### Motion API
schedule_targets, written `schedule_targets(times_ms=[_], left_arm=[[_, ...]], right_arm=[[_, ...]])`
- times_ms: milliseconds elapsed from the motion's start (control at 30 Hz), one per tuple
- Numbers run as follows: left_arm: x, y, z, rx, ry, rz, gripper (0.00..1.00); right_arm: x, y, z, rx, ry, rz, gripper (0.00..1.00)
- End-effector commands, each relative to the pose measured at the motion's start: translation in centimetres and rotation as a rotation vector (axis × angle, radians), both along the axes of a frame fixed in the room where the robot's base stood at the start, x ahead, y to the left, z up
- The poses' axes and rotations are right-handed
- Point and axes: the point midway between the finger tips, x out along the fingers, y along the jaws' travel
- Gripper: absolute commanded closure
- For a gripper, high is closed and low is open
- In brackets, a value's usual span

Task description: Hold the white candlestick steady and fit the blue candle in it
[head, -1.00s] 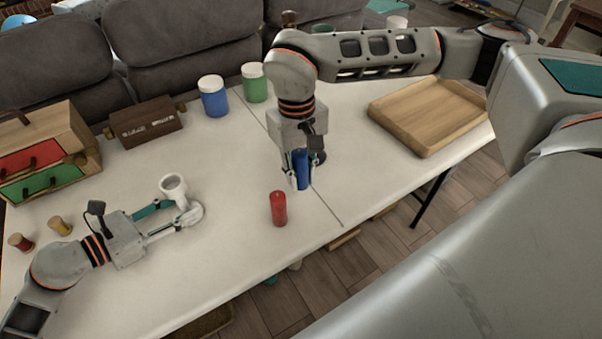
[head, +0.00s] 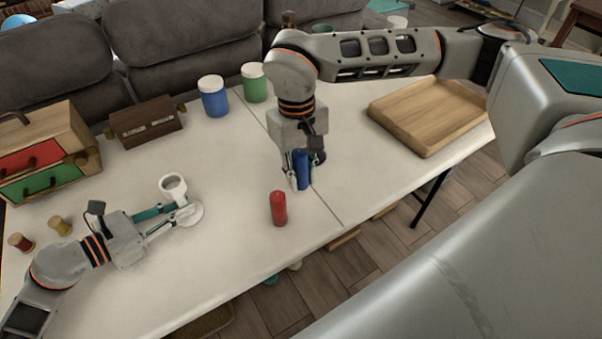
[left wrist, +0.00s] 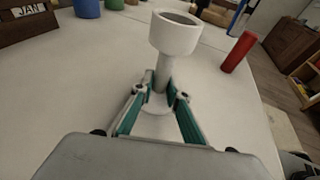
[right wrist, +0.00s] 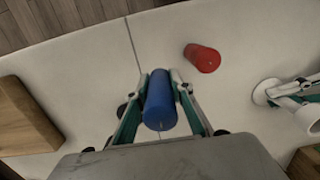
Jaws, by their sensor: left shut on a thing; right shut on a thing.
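The white candlestick (head: 173,185) stands upright on the table at the left, with a wide cup on top of a thin stem. My left gripper (head: 172,212) is shut on its stem; the left wrist view shows the fingers (left wrist: 160,92) on both sides of the stem below the empty cup (left wrist: 175,33). The blue candle (head: 301,170) is upright in my right gripper (head: 298,182), near the table's middle. In the right wrist view the candle (right wrist: 160,100) lies between the two fingers. Whether its base touches the table I cannot tell.
A red candle (head: 278,208) stands on the table between the candlestick and the blue candle. A wooden tray (head: 425,143) lies at the right. Blue (head: 213,97) and green (head: 254,84) jars, a wooden calendar box (head: 146,123) and a small drawer chest (head: 45,150) stand along the back.

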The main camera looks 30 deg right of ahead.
Motion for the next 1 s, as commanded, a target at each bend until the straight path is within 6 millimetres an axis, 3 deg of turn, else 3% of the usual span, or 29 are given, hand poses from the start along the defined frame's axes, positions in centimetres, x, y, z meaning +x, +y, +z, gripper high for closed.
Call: schedule_targets(times_ms=[133,267,600,800,1000], left_arm=[[0.0,0.0,0.0,0.000,0.000,0.000,0.97],[0.0,0.0,0.0,0.000,0.000,0.000,0.97],[0.0,0.0,0.0,0.000,0.000,0.000,0.97],[0.0,0.0,0.0,0.000,0.000,0.000,0.97],[0.0,0.0,0.0,0.000,0.000,0.000,0.97]], right_arm=[[0.6,0.6,0.3,0.001,-0.003,-0.001,1.00],[2.4,2.9,1.1,0.004,-0.010,-0.006,1.00],[8.5,13.6,5.6,0.007,-0.044,-0.040,1.00],[10.3,19.8,8.5,0.002,-0.063,-0.059,1.00],[10.8,23.5,10.2,-0.001,-0.078,-0.073,1.00]])
